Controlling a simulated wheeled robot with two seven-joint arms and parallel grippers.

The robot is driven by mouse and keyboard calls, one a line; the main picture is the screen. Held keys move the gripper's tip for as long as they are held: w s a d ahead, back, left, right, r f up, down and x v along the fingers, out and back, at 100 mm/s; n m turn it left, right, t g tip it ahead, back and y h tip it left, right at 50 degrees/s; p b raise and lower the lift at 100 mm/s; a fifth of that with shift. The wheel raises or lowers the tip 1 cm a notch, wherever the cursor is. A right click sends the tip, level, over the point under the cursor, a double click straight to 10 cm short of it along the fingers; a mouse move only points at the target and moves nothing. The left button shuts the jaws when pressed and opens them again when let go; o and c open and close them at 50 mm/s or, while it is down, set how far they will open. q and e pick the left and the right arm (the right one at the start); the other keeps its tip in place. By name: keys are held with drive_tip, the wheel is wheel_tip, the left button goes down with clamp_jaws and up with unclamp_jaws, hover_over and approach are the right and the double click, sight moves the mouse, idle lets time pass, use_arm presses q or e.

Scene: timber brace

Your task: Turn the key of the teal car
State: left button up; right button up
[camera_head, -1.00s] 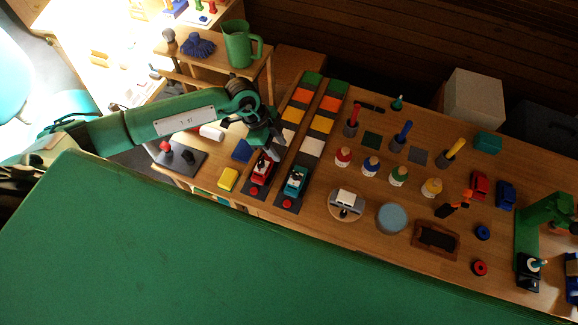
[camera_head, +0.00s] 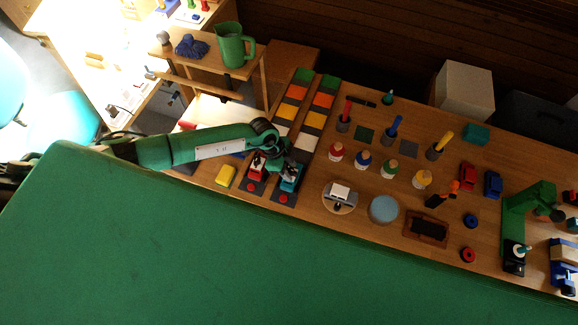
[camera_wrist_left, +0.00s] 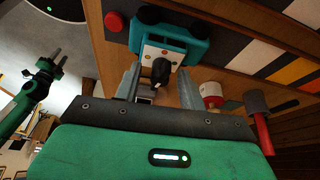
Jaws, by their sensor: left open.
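The teal car (camera_head: 291,178) stands on a dark strip at the near edge of the bench. In the left wrist view, the teal car (camera_wrist_left: 178,42) shows its end with a pale plate, and a black key (camera_wrist_left: 161,71) sticks out of that plate. My left gripper (camera_wrist_left: 160,88) is open, with its two fingers on either side of the key. I cannot tell whether either finger touches it. In the head view, my left gripper (camera_head: 287,157) is just above the teal car and partly hides it. A green arm with a gripper (camera_wrist_left: 57,63), apparently my right one, shows at the left wrist view's left edge.
A red car (camera_head: 257,168) stands close beside the teal car. Red buttons (camera_head: 283,198) sit at the strips' near ends, and a yellow block (camera_head: 226,176) lies to the left. A scale (camera_head: 340,195) and several bottles (camera_head: 362,162) stand to the right.

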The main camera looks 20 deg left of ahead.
use_arm(q)
drive_tip(key=shift+f, duration=0.15)
drive_tip(key=c, duration=0.7)
clamp_jaws()
